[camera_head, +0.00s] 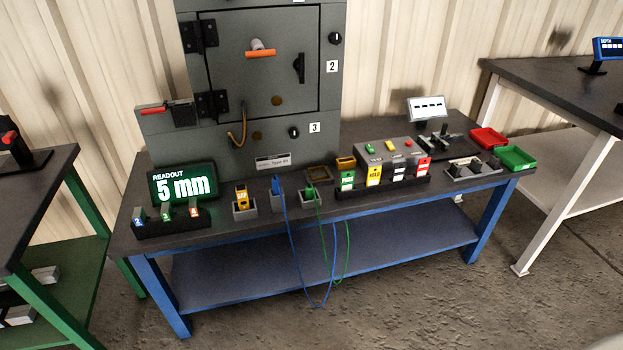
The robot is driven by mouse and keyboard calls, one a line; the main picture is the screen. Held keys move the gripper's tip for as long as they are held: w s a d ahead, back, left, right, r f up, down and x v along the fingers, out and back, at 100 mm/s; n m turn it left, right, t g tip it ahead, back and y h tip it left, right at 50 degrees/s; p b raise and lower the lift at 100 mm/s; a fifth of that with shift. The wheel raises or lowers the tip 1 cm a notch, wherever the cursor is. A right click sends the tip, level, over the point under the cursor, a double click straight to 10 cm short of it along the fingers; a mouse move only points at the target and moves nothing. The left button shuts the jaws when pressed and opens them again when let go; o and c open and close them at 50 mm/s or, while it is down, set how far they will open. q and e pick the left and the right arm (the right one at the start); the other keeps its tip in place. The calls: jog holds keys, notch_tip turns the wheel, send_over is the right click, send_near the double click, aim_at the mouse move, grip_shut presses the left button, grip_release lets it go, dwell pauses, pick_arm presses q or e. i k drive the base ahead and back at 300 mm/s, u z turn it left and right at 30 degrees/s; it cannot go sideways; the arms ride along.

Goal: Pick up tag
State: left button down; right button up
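Several upright tags stand in a black rack (385,190) on the front right half of the blue-legged bench. From left to right they are a green tag (348,181), a yellow tag (373,176), a white and dark tag (398,173) and a red tag (422,167). The green one seems to read PASS and the yellow one HOLD; the others are too small to read. Neither of my grippers shows in the head view.
A grey cabinet (230,70) stands behind the bench. A green readout (184,184) shows 5 mm. Blue and green cables (291,245) hang over the front edge. Red (488,138) and green trays (515,158) sit at the right end. Side tables flank the bench.

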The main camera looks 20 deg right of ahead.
aim_at(348, 178)
jog(key=i, duration=0.85)
jog(key=z, duration=0.45)
